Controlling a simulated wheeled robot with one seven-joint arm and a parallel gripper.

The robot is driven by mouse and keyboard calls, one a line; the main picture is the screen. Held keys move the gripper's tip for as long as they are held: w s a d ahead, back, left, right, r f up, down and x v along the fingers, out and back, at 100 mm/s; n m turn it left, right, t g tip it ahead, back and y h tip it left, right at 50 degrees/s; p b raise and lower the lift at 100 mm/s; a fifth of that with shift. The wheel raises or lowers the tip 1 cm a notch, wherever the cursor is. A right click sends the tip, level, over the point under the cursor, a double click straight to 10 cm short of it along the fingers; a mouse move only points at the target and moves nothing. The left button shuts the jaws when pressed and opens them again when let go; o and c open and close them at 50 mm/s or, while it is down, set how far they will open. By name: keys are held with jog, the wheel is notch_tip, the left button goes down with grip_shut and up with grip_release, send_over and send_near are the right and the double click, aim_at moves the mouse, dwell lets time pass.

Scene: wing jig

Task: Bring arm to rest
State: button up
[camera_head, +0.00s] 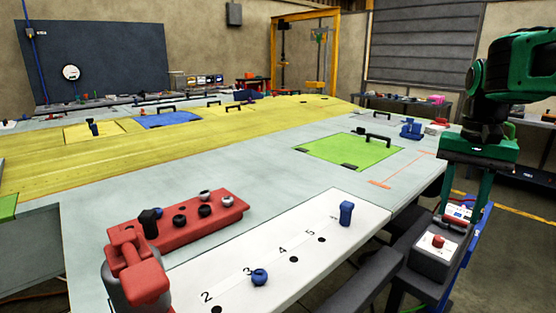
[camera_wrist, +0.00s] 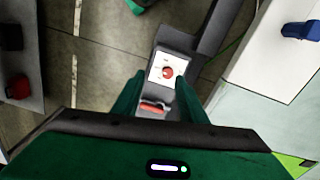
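My arm, green and black, reaches in from the right edge of the head view. My gripper (camera_head: 460,212) points down beyond the right end of the wing surface. In the wrist view its two green fingers (camera_wrist: 160,77) stand apart with nothing held between them. Below the gripper is a control box with a red button (camera_head: 438,240); it also shows between the fingers in the wrist view (camera_wrist: 168,73). Whether the fingertips touch anything is not clear.
A white numbered strip (camera_head: 320,260) in front carries a blue knob (camera_head: 259,278) and a blue peg (camera_head: 346,212). A red block (camera_head: 190,225) with several knobs lies to its left. A green panel (camera_head: 350,150) lies on the grey wing skin. Open floor shows at right.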

jog(key=s+f+n, duration=0.1)
jog(key=s+f, duration=1.3)
jog(key=s, duration=0.4)
jog(key=shift+s+a+f+n, duration=0.15)
jog(key=shift+s+a+n, duration=0.2)
jog(key=shift+n, duration=0.05)
jog(key=shift+w+f, duration=0.2)
jog(key=shift+w, duration=0.45)
